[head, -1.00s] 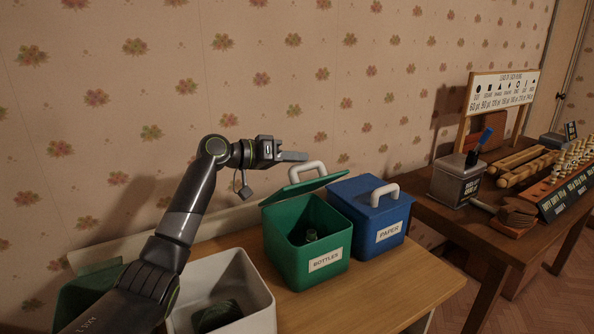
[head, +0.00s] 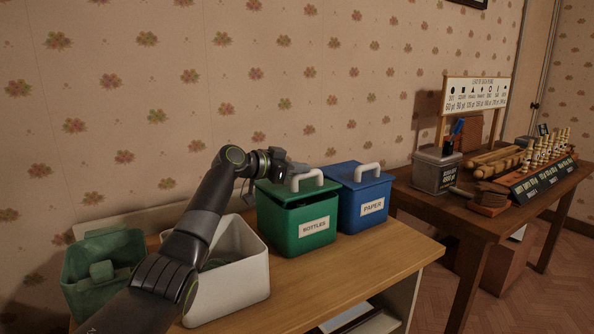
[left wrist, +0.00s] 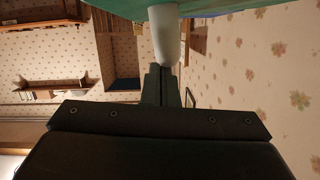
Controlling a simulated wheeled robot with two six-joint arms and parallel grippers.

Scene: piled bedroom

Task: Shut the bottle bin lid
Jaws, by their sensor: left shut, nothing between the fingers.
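The green bottle bin (head: 290,235), labelled BOTTLES, stands on the wooden cabinet. Its green lid (head: 268,188) with a white handle (head: 306,178) lies low over the opening, with a dark gap showing below its front edge. My left gripper (head: 298,168) is shut and empty, at the lid beside the handle; the head view does not show clearly whether it touches. In the left wrist view, the closed fingers (left wrist: 161,82) are close to the white handle (left wrist: 165,35), with the green lid (left wrist: 90,12) along the top. The bin's inside is hidden. My right gripper is not in view.
The blue paper bin (head: 362,205) stands close to the right with its lid on. A white bin (head: 245,275) and an open green container (head: 90,285) are to the left. The cabinet top (head: 350,270) is clear in front. A second table (head: 440,210) stands farther right.

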